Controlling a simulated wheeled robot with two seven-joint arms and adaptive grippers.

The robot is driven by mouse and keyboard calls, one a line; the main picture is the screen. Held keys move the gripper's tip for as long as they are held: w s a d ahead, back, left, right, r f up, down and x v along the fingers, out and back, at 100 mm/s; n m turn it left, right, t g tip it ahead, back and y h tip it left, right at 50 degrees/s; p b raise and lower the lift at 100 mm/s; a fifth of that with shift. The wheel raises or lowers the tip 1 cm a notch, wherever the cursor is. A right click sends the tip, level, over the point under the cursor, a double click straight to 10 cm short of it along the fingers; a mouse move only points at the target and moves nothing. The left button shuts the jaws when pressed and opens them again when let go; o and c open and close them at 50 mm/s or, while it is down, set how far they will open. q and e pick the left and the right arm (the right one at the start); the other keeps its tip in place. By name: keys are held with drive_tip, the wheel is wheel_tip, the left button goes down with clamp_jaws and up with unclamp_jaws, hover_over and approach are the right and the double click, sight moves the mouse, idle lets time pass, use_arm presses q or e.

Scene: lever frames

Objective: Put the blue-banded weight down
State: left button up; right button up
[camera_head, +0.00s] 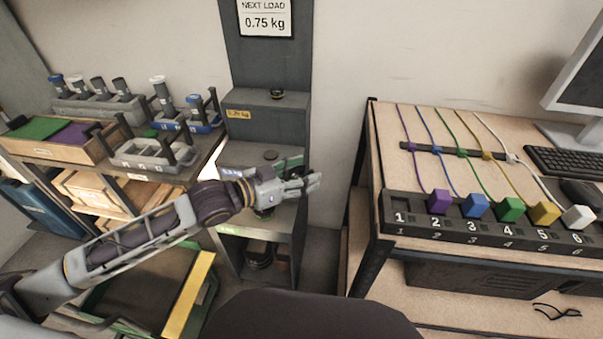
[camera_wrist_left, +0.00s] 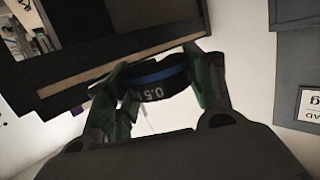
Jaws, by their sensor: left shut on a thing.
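The blue-banded weight (camera_wrist_left: 158,80) is a dark disc with a blue stripe and white lettering starting "0.5". In the left wrist view it sits between the green-padded fingers of my left gripper (camera_wrist_left: 160,88), which is shut on it. In the head view my left gripper (camera_head: 298,184) is in front of the grey stepped stand (camera_head: 262,127), by its middle step with the blue label. The fingers mostly hide the weight there, and I cannot tell whether it touches the step. My right gripper is not in view.
A sign (camera_head: 265,18) above the stand reads "NEXT LOAD 0.75 kg". A small dark knob (camera_head: 277,94) is on the top step. At left, a bench holds a grey rack (camera_head: 150,153) and a wooden tray (camera_head: 78,150). At right, a desk carries a numbered block (camera_head: 455,228) with coloured plugs.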

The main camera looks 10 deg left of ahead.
use_arm(q)
drive_tip(key=shift+s+a+r+m+g+h, duration=0.15)
drive_tip(key=shift+s+r+m+g+h, duration=0.15)
drive_tip(key=shift+s+r+m+g, duration=0.1)
drive_tip(key=shift+s+d+r+m+g+h, duration=0.3)
drive_tip(key=shift+s+m+g+h, duration=0.1)
drive_tip(key=shift+g, duration=0.1)
drive_tip(key=shift+s+a+r, duration=0.2)
drive_tip(key=shift+s+r, duration=0.05)
idle(0.4)
drive_tip(key=shift+d+g, duration=0.3)
idle(0.4)
drive_tip(key=shift+w+d+r, duration=0.15)
drive_tip(key=shift+d+r, duration=0.05)
drive_tip(key=shift+d, duration=0.1)
drive_tip(key=shift+t, duration=0.4)
